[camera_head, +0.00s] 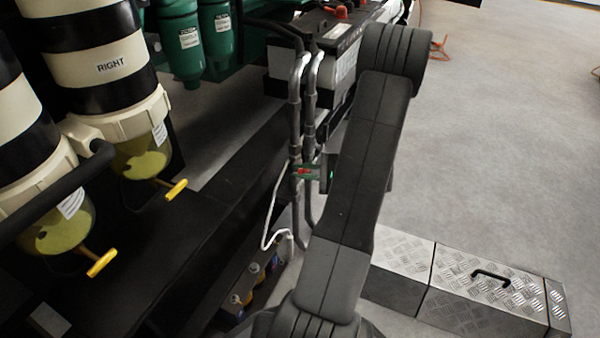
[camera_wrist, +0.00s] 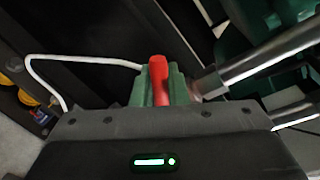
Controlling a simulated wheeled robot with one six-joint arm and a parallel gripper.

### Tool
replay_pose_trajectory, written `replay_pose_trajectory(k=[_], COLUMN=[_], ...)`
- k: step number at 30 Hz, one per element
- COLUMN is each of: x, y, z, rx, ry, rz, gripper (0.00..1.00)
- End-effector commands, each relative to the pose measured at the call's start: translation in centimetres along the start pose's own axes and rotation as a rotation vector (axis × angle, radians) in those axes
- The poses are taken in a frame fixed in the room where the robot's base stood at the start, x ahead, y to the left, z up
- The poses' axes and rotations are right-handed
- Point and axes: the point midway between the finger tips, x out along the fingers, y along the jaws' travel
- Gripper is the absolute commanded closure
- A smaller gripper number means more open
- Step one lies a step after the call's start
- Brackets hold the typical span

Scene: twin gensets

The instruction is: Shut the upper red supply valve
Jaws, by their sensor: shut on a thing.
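The red valve handle (camera_wrist: 159,78) stands over a green valve body (camera_wrist: 178,88) in the wrist view. Its length runs up the picture, at an angle to the metal pipe (camera_wrist: 265,58) leaving to the upper right. In the head view the valve (camera_head: 305,172) is a small red and green spot on the upright pipes. My gripper (camera_head: 325,173) is at the valve's right side, mostly hidden behind my arm. In the wrist view my gripper (camera_wrist: 160,108) is shut on the handle's near end; the fingertips are hard to make out. I see only one red handle.
Two grey pipes (camera_head: 309,110) stand close beside the valve, with a thin white line (camera_head: 270,222) below. Filters with yellow drain taps (camera_head: 176,189) stand left.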

Motion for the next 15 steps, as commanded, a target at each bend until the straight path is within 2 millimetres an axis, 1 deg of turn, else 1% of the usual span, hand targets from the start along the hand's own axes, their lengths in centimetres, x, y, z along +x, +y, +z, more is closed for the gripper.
replay_pose_trajectory(k=[1,9,15], x=[0.1,0.4,0.5], y=[0.6,2.0,2.9], z=[-0.2,-0.5,-0.9], rx=[-0.043,-0.283,-0.431], ry=[0.008,0.057,0.087], rz=[0.001,0.001,0.001], gripper=[1.0,1.0,1.0])
